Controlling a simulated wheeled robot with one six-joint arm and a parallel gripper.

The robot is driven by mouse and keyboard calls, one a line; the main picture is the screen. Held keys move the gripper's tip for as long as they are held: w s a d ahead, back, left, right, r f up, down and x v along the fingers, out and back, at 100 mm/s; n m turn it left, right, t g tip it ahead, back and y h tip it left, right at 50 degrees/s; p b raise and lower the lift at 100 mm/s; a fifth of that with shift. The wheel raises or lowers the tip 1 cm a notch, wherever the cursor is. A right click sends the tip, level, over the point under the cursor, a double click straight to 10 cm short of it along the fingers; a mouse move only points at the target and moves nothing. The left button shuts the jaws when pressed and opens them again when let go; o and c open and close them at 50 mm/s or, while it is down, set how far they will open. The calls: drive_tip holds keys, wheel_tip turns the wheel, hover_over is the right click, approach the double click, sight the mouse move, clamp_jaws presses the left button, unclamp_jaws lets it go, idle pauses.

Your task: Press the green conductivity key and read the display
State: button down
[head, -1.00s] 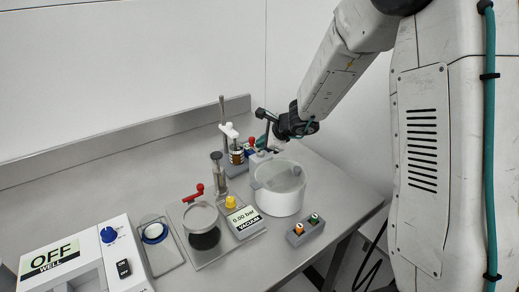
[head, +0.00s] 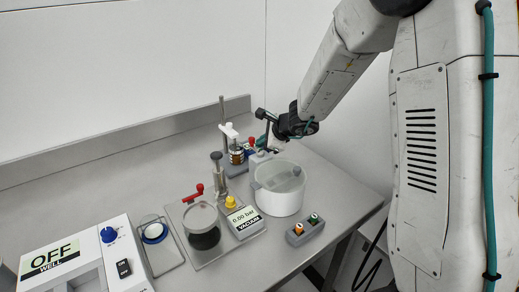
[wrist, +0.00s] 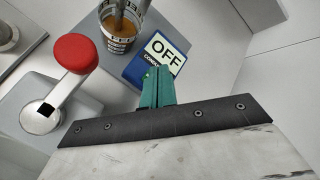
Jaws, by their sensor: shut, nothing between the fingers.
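The blue conductivity box (wrist: 158,57) stands upper middle in the wrist view. Its pale display reads OFF; the label below is partly covered. My gripper (wrist: 158,75) is shut and empty, with its teal fingertips at the lower edge of this box, overlapping it in the picture. I cannot tell whether they touch it. In the head view my gripper (head: 263,141) is at the back of the bench, by the stand, and the box is mostly hidden there.
A lever with a red knob (wrist: 77,54) is left of my fingers. A cup of brown liquid (wrist: 120,30) stands beside the box. In the head view a white pot (head: 280,198), a vacuum unit (head: 243,219) and a grey two-button box (head: 305,232) are nearer the front.

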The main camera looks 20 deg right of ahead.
drive_tip(key=shift+s+a+f, duration=0.2)
drive_tip(key=shift+s+f, duration=0.15)
drive_tip(key=shift+f, duration=0.1)
drive_tip(key=shift+r, duration=0.2)
drive_tip(key=shift+w+r, duration=0.15)
drive_tip(key=shift+r, duration=2.35)
drive_tip(key=shift+r, duration=0.1)
